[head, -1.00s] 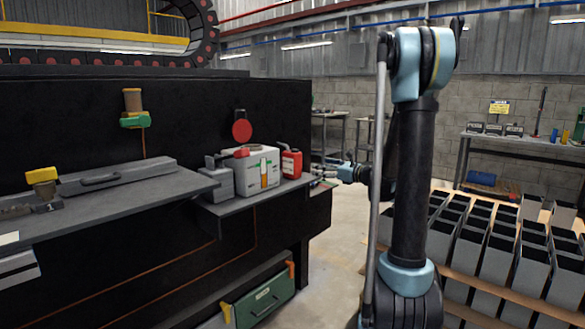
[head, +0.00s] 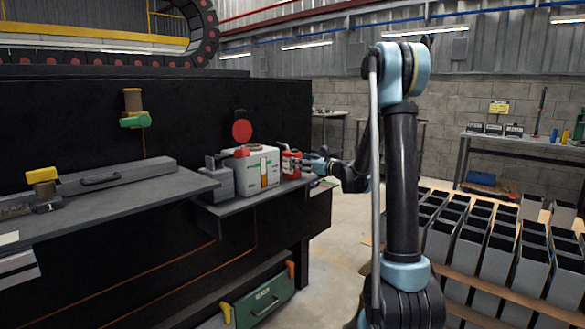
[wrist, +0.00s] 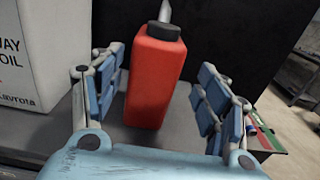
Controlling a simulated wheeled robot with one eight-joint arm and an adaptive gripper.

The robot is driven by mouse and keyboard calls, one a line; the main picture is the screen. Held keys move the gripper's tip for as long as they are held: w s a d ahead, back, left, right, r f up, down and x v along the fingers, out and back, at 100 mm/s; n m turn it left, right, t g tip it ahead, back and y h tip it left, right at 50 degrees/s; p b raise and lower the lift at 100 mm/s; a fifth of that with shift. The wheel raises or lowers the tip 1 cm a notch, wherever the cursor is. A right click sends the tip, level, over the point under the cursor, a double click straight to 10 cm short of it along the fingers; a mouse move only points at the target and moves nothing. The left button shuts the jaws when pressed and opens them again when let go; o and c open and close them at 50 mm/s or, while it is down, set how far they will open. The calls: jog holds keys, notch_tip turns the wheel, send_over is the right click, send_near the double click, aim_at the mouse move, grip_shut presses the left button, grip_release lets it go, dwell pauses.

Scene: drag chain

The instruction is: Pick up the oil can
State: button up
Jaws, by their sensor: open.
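The oil can is a red container with a black cap and a grey spout, standing upright on a small grey shelf. It shows in the head view (head: 290,165), partly covered by my gripper, and in the wrist view (wrist: 154,80). My gripper (head: 298,165) reaches it from the right in the head view. In the wrist view my gripper (wrist: 158,100) is open, with one blue-padded finger on each side of the can. The left finger is close to the can, and a wider gap shows on the right. I cannot tell whether either finger touches it.
A white oil box (head: 257,168) stands just left of the can, close to my left finger in the wrist view (wrist: 30,60). A grey container (head: 219,178) is further left on the shelf (head: 235,207). A dark wall rises behind. Open floor lies to the right.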

aim_at(287, 159)
jog(key=shift+s+a+x, duration=0.1)
jog(key=shift+s+x, duration=0.05)
jog(key=shift+x, duration=1.2)
jog(key=shift+s+a+x, duration=0.15)
jog(key=shift+x, duration=1.2)
jog(key=shift+d+r, duration=0.1)
jog(key=shift+r, duration=0.05)
jog(key=c, duration=1.5)
